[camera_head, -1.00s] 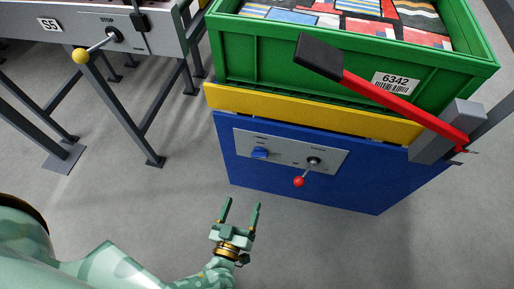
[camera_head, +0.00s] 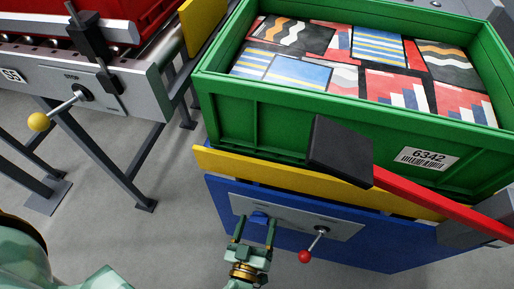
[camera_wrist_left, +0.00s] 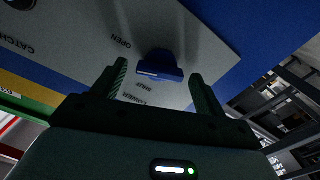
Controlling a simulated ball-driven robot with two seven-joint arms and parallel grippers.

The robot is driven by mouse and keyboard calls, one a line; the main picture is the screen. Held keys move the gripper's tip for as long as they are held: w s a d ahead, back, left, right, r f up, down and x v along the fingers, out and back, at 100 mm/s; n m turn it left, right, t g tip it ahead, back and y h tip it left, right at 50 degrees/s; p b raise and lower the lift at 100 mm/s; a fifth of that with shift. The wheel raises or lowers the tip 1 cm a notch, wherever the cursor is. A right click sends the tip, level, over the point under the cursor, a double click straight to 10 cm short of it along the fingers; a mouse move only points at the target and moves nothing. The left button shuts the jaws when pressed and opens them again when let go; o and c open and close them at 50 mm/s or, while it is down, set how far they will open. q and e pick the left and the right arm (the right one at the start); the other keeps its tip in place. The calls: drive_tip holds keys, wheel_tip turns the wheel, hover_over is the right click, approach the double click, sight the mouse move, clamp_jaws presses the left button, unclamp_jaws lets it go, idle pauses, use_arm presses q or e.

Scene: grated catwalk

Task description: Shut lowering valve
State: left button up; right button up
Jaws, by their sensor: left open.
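The lowering valve is a blue knob (camera_head: 259,217) on a grey panel (camera_head: 345,229) on the front of the blue lift body (camera_head: 385,252). In the left wrist view the knob (camera_wrist_left: 160,66) sits between the words OPEN and SHUT. I cannot tell exactly which word it points at. My left gripper (camera_head: 254,223) is open in front of the panel. Its fingers stand either side of the knob in the left wrist view (camera_wrist_left: 158,72), apart from it. The right gripper is not in view.
A red-ball lever (camera_head: 305,256) stands just right of the knob. A red bar with a black pad (camera_head: 342,152) crosses before the green crate (camera_head: 260,125) of patterned boxes. A yellow-ball lever (camera_head: 39,121) is on the conveyor at left.

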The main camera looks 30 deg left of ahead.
use_arm(q)
drive_tip(key=shift+w+a, duration=0.1)
drive_tip(key=shift+w, duration=0.15)
drive_tip(key=c, duration=1)
